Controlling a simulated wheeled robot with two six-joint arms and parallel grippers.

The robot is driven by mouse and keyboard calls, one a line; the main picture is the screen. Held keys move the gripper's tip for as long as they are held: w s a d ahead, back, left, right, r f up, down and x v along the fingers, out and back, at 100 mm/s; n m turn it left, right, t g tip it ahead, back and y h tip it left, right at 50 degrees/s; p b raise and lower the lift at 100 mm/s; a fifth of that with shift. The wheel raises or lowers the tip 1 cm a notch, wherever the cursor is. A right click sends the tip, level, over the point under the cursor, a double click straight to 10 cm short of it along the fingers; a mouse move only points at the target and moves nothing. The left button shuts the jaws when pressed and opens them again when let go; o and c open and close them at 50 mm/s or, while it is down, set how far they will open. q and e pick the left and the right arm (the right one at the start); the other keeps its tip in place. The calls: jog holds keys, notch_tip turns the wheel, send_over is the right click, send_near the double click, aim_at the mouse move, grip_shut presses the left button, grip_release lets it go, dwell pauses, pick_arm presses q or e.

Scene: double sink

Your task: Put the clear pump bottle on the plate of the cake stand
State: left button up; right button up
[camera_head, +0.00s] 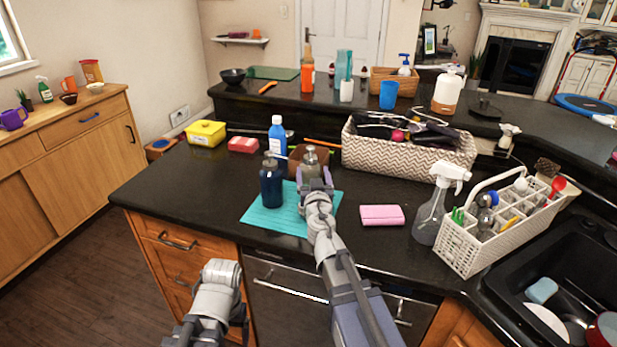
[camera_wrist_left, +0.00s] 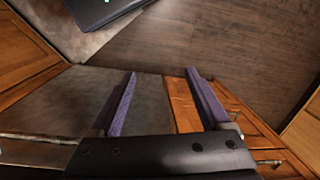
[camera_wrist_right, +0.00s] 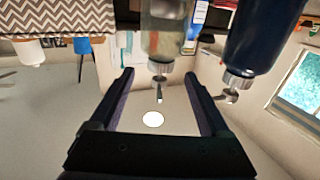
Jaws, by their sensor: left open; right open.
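The clear pump bottle (camera_head: 310,158), with a metallic pump head, stands beside the dark blue pump bottle (camera_head: 271,182) near the teal mat. My right gripper (camera_head: 316,180) is in front of it and hides its lower part. In the right wrist view the picture is upside down; the clear bottle (camera_wrist_right: 168,30) shows ahead, its pump between the lines of the open, empty fingers. I cannot tell the exact gap. My left gripper (camera_wrist_left: 161,74) is open and empty over the floor beside the drawers.
The dark blue bottle is close on the left, with a blue-labelled bottle (camera_head: 277,135) behind. The teal mat (camera_head: 256,217) lies beneath. A patterned basket (camera_head: 400,158), pink sponge (camera_head: 382,215), spray bottle (camera_head: 430,215) and white caddy (camera_head: 466,250) stand right. The counter's left front is clear.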

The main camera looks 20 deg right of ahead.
pick_arm(q)
jog(key=shift+o, duration=1.3)
pick_arm(e)
jog(key=shift+o, duration=0.3)
jog(key=shift+w+d, duration=0.15)
jog(key=shift+w, duration=0.85)
jog(key=shift+w+d+r+p, duration=0.1)
jog(key=shift+w+d, duration=0.05)
jog(key=shift+w, duration=0.75)
jog(key=shift+w+d+r+p, duration=0.1)
jog(key=shift+w+r+p, duration=0.05)
jog(key=shift+w, duration=0.75)
jog(key=shift+w+d+r+p, duration=0.1)
jog(key=shift+w+d, duration=0.05)
jog(key=shift+w, duration=0.75)
jog(key=shift+s, duration=0.1)
jog(key=shift+c, duration=0.4)
pick_arm(q)
jog(key=shift+r, duration=0.35)
pick_arm(e)
grip_shut()
